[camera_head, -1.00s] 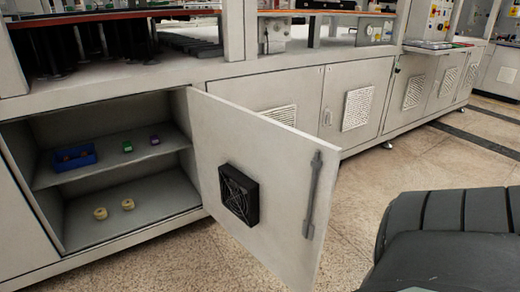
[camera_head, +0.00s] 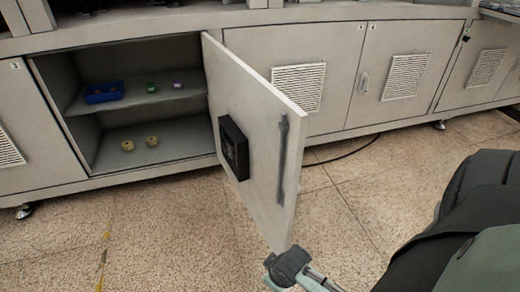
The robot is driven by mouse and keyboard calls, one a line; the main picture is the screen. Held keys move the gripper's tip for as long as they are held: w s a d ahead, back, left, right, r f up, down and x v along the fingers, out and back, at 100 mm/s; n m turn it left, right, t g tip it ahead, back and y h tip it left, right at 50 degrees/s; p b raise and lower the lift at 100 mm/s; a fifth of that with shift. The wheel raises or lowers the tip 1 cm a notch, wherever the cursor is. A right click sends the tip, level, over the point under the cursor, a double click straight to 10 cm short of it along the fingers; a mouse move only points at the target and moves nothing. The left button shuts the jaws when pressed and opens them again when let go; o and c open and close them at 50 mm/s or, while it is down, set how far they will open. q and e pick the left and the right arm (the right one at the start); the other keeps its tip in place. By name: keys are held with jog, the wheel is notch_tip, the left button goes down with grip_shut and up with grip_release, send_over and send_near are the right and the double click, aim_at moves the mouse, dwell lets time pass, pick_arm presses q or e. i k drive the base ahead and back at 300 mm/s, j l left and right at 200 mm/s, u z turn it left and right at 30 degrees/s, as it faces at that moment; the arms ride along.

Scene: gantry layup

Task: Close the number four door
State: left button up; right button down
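One cabinet door (camera_head: 262,120) stands open, swung out towards me from the cabinet front. I see its inner face, with a black fan unit (camera_head: 233,148) and a dark vertical bar (camera_head: 282,158) near its free edge. Its number label is not visible; the door to the left of the opening carries what looks like a 3. A dark grey end piece on a thin rod, which appears to be my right gripper (camera_head: 288,264), is at the bottom, by the door's lower free corner. I cannot tell whether they touch, or whether its fingers are open. My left gripper is out of view.
The open compartment's shelf (camera_head: 135,101) holds a blue bin (camera_head: 104,92), a green item (camera_head: 152,87) and a purple item (camera_head: 177,83). Two yellowish rings (camera_head: 140,144) lie below. Closed vented doors (camera_head: 340,90) continue right. Speckled floor (camera_head: 170,225) is clear; a dark cable lies behind the door.

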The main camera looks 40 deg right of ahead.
aim_at(246, 109)
jog(key=k+l, duration=0.1)
jog(key=l, duration=0.25)
jog(key=k+l+u, duration=0.1)
jog(key=l, duration=0.3)
jog(key=k+l, duration=0.1)
jog(key=l, duration=0.25)
jog(key=l+u, duration=0.15)
jog(key=l, duration=1.7)
jog(key=k+l+u, duration=0.1)
jog(key=l, duration=0.3)
jog(key=k+l+u, duration=0.1)
jog(key=k+l, duration=0.25)
jog(key=l, duration=0.3)
jog(key=i+j, duration=0.15)
jog(key=i, duration=0.15)
jog(key=u, duration=0.05)
